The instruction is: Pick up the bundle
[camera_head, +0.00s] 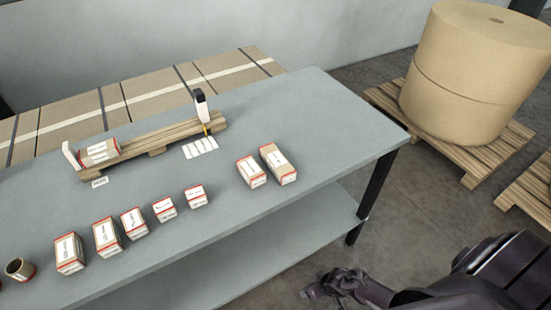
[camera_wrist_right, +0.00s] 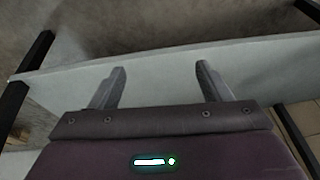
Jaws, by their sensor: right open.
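Several kraft packs with red edges and white labels stand on the grey table; I cannot tell which one is the bundle. A row of them runs along the front left, one of them a small pack (camera_head: 195,197). A pair stands further right, a shorter pack (camera_head: 251,172) and a longer pack (camera_head: 278,164). Another labelled kraft piece (camera_head: 99,152) lies on the left end of a wooden rack (camera_head: 160,137). My left gripper is not in view.
The grey table (camera_head: 315,110) has free room at its right end. A white card (camera_head: 200,147) lies by the rack, and an open tube (camera_head: 19,269) stands far left. A large kraft roll (camera_head: 475,75) sits on a pallet (camera_head: 390,102) on the right.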

